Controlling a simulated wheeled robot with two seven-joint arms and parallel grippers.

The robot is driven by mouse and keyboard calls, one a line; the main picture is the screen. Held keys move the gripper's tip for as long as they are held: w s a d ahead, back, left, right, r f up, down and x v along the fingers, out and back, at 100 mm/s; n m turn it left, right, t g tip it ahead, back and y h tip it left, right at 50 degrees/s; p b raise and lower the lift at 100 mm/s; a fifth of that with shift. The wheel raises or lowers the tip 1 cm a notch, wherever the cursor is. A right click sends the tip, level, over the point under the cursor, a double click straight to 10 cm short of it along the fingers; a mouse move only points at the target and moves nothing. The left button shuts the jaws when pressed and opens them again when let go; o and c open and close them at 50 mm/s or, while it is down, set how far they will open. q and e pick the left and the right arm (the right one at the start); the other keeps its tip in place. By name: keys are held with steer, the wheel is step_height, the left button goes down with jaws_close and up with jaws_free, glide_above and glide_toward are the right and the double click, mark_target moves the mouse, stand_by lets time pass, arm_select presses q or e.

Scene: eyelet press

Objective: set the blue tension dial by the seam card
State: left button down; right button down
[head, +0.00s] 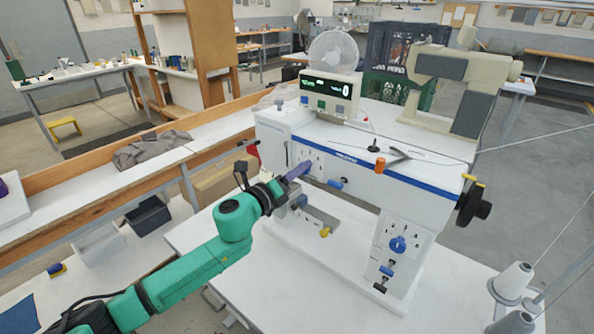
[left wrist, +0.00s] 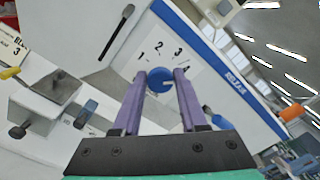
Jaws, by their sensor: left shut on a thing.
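The blue tension dial (left wrist: 160,80) is on the white face of the press, on a plate printed 1, 2, 3 (left wrist: 160,52). My left gripper's purple fingers (left wrist: 159,78) are shut on the dial, one on each side. A pale mark shows on the dial's right side; its exact reading is hard to tell. In the head view my left gripper (head: 298,171) is at the front left of the press and hides this dial. A white card (left wrist: 14,47) with partly cut-off text and a 3 shows at the left wrist view's left edge. My right gripper is not in view.
The press (head: 350,165) also carries another blue knob (head: 397,244) low on its right column and a small blue knob (head: 335,183). A black slotted lever (left wrist: 122,28) is near the dial. Thread cones (head: 514,281) stand front right. The white table's front is clear.

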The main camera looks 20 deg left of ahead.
arm_select(q)
steer(key=c, duration=0.6)
jaws_free()
steer(key=shift+o, duration=0.6)
steer(key=shift+w+d, duration=0.1)
steer(key=shift+d, duration=0.05)
steer(key=shift+w+f, duration=0.1)
steer(key=b+v, duration=0.5)
steer(key=v, duration=0.9)
steer(key=shift+s, duration=0.25)
